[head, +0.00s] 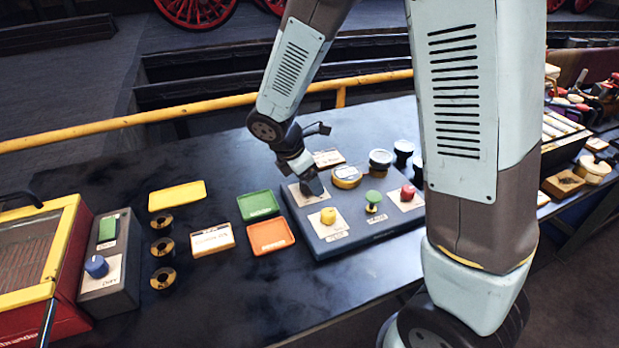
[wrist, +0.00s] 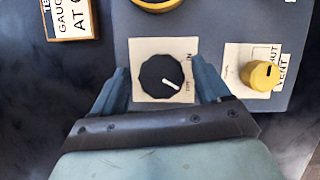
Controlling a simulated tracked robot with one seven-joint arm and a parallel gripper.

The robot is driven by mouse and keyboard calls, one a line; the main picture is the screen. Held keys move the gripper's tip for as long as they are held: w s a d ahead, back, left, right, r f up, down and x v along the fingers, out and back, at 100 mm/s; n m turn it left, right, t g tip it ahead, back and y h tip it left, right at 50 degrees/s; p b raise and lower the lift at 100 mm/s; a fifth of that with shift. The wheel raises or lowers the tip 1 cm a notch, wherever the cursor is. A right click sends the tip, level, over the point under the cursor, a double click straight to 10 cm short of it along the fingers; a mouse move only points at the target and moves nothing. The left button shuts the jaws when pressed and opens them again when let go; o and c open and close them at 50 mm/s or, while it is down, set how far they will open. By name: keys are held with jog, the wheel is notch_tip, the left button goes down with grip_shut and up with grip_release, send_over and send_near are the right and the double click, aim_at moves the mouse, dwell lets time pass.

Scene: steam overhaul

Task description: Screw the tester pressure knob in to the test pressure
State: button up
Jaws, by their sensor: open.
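The black tester knob (wrist: 161,76) with a white pointer line sits on a cream label plate (wrist: 180,48) in the wrist view. The pointer aims to the lower right. My gripper (wrist: 162,84) is open, with one finger on each side of the knob; I cannot tell whether the fingers touch it. In the head view my gripper (head: 312,186) is over the left rear of the grey tester box (head: 345,250) and hides the black knob. A yellow-rimmed gauge (head: 346,176) is beside it; its reading is not legible.
The box also carries a yellow knob (head: 328,215) by a shut/vent label, a green knob (head: 373,199) and a red knob (head: 407,192). Green (head: 258,206) and orange (head: 270,236) trays lie left of it. A yellow rail (head: 220,104) runs behind the bench.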

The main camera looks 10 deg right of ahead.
jog(key=c, duration=0.9)
jog(key=shift+d, duration=0.25)
jog(key=shift+c, duration=0.7)
jog(key=shift+a, duration=0.2)
